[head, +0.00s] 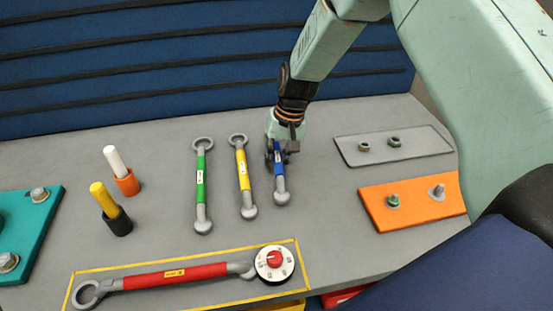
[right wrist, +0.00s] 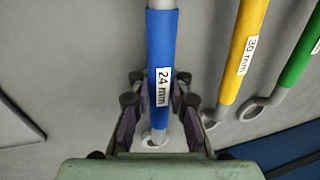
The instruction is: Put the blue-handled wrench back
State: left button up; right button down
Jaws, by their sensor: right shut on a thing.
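The blue-handled wrench (head: 280,172) lies on the grey table, to the right of the yellow-handled wrench and roughly parallel to it. In the right wrist view its blue handle (right wrist: 162,45) carries a "24 mm" label. My right gripper (head: 276,152) is at the far end of this wrench. In the right wrist view the gripper's fingers (right wrist: 157,112) are on both sides of the shaft near the label, shut on it. The far ring end is partly hidden by the gripper in the head view. My left gripper is not in view.
Yellow (head: 243,170) and green (head: 201,180) wrenches lie to the left. Grey (head: 425,149) and orange (head: 422,204) plates with bolts or nuts are at right. Two capped cylinders (head: 115,165) stand left.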

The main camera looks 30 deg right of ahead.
jog(key=shift+w+a, duration=0.1)
jog(key=shift+w, duration=0.05)
jog(key=shift+r, duration=0.1)
dwell(0.4)
jog(key=shift+f, duration=0.65)
dwell(0.6)
jog(key=c, duration=1.2)
grip_release()
jog(key=shift+o, duration=0.2)
notch_tip(320, 180, up, 12)
jog(key=s+d, duration=0.1)
jog(key=d, duration=0.1)
jog(key=shift+d, duration=0.25)
